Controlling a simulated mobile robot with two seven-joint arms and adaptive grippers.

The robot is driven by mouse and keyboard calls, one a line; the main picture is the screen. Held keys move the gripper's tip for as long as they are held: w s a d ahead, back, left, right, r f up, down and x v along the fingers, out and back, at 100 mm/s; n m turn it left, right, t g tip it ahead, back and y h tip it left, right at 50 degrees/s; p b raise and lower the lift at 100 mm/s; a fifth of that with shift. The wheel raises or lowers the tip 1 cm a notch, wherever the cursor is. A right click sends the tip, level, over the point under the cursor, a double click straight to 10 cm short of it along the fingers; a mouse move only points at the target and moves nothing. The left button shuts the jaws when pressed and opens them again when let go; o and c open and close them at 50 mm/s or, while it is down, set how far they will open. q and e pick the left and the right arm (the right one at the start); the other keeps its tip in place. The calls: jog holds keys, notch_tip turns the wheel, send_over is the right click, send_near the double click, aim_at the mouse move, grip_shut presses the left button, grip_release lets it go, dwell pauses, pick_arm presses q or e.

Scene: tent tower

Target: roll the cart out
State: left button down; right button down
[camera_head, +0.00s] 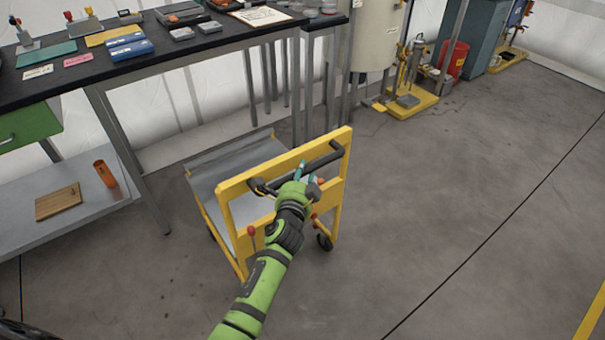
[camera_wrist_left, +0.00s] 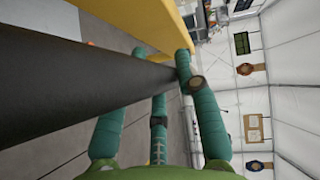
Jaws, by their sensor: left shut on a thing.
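The cart (camera_head: 283,185) has a yellow frame, a grey deck (camera_head: 215,165) and dark wheels. It stands on the floor, partly under the dark-topped workbench at the left. In the left wrist view the teal fingers (camera_wrist_left: 160,120) lie around the thick dark bar (camera_wrist_left: 75,85), with the yellow frame (camera_wrist_left: 140,22) beyond. My arm hides part of the frame. My right gripper is not in view.
The workbench (camera_head: 160,50) and its metal leg (camera_head: 128,155) stand close to the cart's left side. A lower shelf (camera_head: 95,205) holds an orange cylinder and a wooden board. A white tank (camera_head: 377,35) and yellow-based equipment (camera_head: 408,103) stand behind. The floor (camera_head: 450,200) to the right is clear.

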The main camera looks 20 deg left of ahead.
pick_arm(q)
jog(key=c, duration=1)
grip_release()
jog(key=shift+o, duration=0.5)
jog(key=shift+s, duration=0.45)
jog(key=s+d+r, duration=0.1)
jog(key=s, duration=1)
jog(key=shift+d+r, duration=0.2)
jog(key=shift+r, duration=0.15)
jog(key=shift+w, duration=0.1)
